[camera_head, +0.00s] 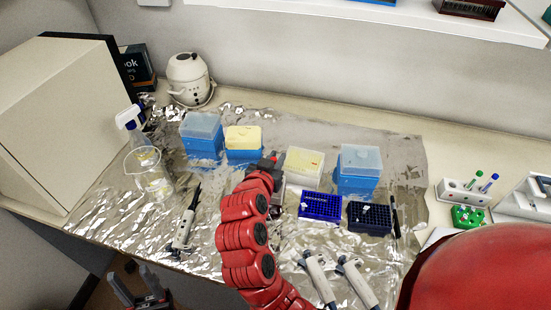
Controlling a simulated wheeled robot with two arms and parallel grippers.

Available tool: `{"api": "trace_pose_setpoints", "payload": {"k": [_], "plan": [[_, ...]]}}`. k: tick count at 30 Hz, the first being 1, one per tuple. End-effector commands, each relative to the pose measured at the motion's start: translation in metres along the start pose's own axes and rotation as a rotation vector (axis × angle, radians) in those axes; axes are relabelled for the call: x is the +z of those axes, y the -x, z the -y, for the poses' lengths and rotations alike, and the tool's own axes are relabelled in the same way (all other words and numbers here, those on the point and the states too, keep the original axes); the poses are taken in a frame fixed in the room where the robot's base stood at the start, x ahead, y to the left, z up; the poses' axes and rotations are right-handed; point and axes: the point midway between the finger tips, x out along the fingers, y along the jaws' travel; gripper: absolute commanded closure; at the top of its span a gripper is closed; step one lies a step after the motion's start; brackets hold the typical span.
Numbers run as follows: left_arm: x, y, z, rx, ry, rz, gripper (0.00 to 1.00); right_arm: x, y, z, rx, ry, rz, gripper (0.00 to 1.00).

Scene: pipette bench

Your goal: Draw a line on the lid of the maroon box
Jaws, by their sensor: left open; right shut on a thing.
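My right gripper (276,168) is over the middle of the foil-covered bench, between a yellow-lidded box and a cream-lidded box. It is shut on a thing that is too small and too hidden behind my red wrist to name. My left gripper (142,296) is open and empty, low at the left, off the bench's front edge. I cannot make out a maroon box on the bench; a dark red box-like rack (470,9) shows on the shelf at the upper right. A thin black pen-like thing (394,216) lies on the foil at the right.
Blue boxes with clear lids (360,160), a yellow-lidded box (243,139) and a cream-lidded box (305,164) stand across the middle. Blue racks (320,206), several pipettes (184,230), a beaker (150,175) and a spray bottle (131,120) crowd the bench.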

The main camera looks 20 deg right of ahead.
Motion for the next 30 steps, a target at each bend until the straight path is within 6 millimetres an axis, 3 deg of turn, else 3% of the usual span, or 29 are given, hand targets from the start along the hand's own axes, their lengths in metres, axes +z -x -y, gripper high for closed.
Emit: {"api": "trace_pose_setpoints", "payload": {"k": [30], "plan": [[0.0016, 0.0097, -0.0005, 0.000, 0.000, 0.000, 0.50, 0.0020, -0.0018, -0.0076, 0.004, 0.003, 0.004, 1.00]]}}
